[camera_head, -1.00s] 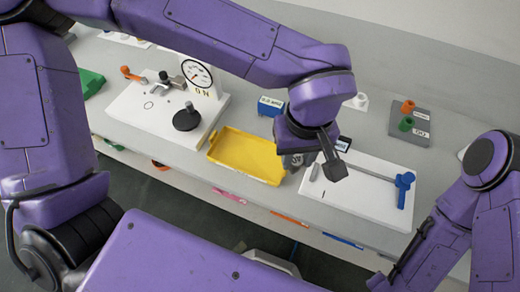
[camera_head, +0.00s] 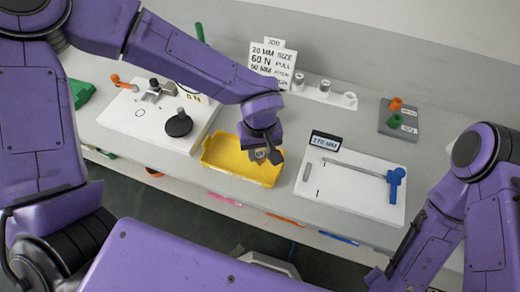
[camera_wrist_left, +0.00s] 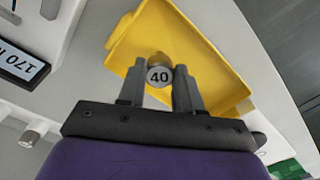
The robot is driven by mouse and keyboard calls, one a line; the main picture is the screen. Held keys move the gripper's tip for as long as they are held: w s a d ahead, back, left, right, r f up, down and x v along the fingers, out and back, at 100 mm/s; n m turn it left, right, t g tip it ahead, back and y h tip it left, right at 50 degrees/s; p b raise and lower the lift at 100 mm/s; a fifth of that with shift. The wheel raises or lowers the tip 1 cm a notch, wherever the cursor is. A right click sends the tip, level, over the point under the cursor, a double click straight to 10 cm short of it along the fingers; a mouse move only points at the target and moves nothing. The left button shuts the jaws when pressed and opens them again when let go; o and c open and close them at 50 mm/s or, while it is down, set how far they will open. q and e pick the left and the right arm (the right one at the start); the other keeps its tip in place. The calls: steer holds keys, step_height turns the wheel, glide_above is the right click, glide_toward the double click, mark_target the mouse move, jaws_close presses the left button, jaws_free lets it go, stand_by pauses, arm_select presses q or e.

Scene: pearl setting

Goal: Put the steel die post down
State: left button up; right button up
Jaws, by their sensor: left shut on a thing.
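The steel die post (camera_wrist_left: 159,72), a small grey cylinder with a round face marked 40, is between the fingers of my left gripper (camera_wrist_left: 160,88) in the left wrist view. In the head view my left gripper (camera_head: 265,154) is shut on the post (camera_head: 260,154) over the right part of the yellow tray (camera_head: 228,160). The tray (camera_wrist_left: 205,45) lies behind the post in the wrist view. I cannot tell whether the post touches the tray floor. My right arm shows at the right, but its gripper is out of view.
A white rack (camera_head: 325,95) with steel posts stands at the back by a sign (camera_head: 272,62). A white board with a blue-handled slide (camera_head: 350,190) lies right of the tray. A white gauge base (camera_head: 150,120) stands left. A grey block (camera_head: 403,121) is back right.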

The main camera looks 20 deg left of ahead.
mark_target(260, 155)
arm_select(q)
steer(key=shift+f, duration=0.1)
steer(key=o, duration=1.1)
step_height(260, 155, up, 12)
steer(key=shift+r+p, duration=0.15)
steer(key=shift+p, duration=0.35)
